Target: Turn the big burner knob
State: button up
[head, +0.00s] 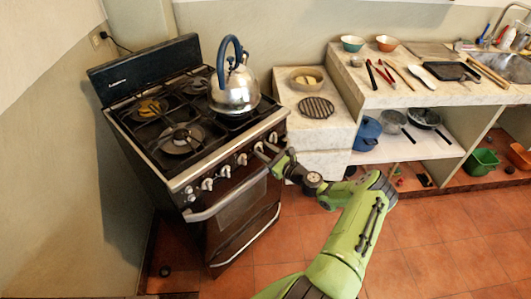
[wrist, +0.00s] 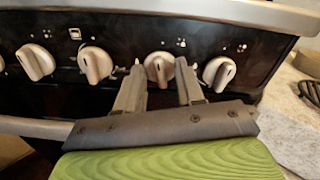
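The stove (head: 188,176) stands at the left with a row of pale knobs along its dark front panel. In the wrist view, my gripper (wrist: 160,72) is open, its two fingers apart on either side of a round knob (wrist: 159,66), the second from the right. Whether the fingers touch this knob I cannot tell. Other knobs stand to its left (wrist: 95,64) and right (wrist: 219,73). Small burner marks are printed above the knobs, too small to tell which one is the big burner's. In the head view, my gripper (head: 268,157) is at the right part of the panel.
A steel kettle (head: 234,90) stands on the back right of the stovetop. The oven handle (head: 226,198) runs below the knobs. A stone counter (head: 315,134) with a bowl and a round rack is close on the right. The tiled floor in front is open.

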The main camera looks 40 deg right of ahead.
grip_shut()
jog(key=shift+n, duration=0.4)
jog(key=n+b, duration=0.3)
jog(key=n, duration=0.2)
jog(key=shift+a+f+n, duration=0.1)
jog(key=shift+f+n, duration=0.05)
jog(key=shift+n, duration=0.15)
jog(key=n+b, duration=0.3)
jog(key=n, duration=0.3)
jog(key=shift+n+b, duration=0.3)
dwell(0.4)
grip_release()
